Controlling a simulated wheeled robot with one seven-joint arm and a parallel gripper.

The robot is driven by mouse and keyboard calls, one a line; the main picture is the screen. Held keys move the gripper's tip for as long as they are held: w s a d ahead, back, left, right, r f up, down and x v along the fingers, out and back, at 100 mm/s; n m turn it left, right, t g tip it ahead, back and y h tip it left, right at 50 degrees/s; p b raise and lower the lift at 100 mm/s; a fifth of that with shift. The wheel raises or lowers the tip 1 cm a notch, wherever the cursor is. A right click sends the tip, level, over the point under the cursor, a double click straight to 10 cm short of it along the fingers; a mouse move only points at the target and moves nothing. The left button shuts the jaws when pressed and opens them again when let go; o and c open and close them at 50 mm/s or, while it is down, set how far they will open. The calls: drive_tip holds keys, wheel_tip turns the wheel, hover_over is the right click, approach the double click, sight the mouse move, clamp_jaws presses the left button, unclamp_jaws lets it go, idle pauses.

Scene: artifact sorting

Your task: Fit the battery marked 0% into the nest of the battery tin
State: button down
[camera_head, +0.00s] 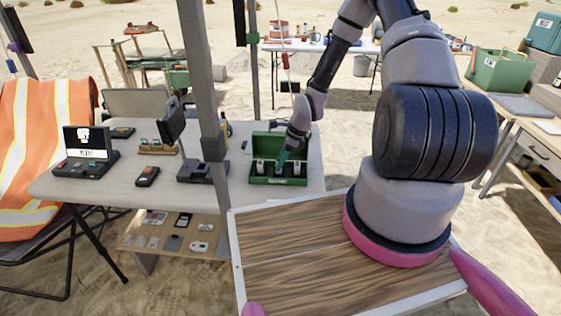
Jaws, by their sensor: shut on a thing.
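The battery tin (279,181) is a green box with its lid open at the back, near the right end of the grey table. Pale upright pieces show inside it at left and right. My gripper (283,158) points down into the middle of the tin, reached from behind and the right. It is shut on a narrow teal-green piece (281,161), which I take to be the battery. The piece looks slightly tilted, with its lower end inside the tin. Its 0% mark cannot be read, and whether it sits in the nest is too small to tell.
A canopy pole (206,100) stands just left of the tin. On the table's left are a device with a lit screen (88,142), a small dark handheld device (147,176) and a wooden rack (158,146). A lower shelf (150,242) holds several small items.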

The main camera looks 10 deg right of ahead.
drive_tip(key=c, duration=0.5)
unclamp_jaws()
drive_tip(key=s+d+r+n+t+h, duration=0.1)
drive_tip(key=s+d+r+n, duration=0.15)
drive_tip(key=r, duration=0.85)
drive_tip(key=s+d+r+n+h, duration=0.1)
drive_tip(key=d+r+n+h, duration=0.15)
drive_tip(key=r, duration=0.85)
drive_tip(key=s+d+r+n+t, duration=0.1)
drive_tip(key=s+d+r+n, duration=0.2)
drive_tip(key=r, duration=0.9)
drive_tip(key=s+a+r+n+t, duration=0.1)
drive_tip(key=s+r+n, duration=0.3)
drive_tip(key=s+r, duration=0.4)
drive_tip(key=s+a+r+n+t+y, duration=0.1)
drive_tip(key=s+r+n+t, duration=0.1)
drive_tip(key=s+r+n, duration=0.3)
wheel_tip(320, 180, up, 4)
drive_tip(key=s, duration=0.2)
drive_tip(key=shift+s+a+r+n+t, duration=0.2)
drive_tip(key=shift+s+a+n+t, duration=0.1)
drive_tip(key=shift+s+a, duration=0.1)
drive_tip(key=shift+w, duration=0.1)
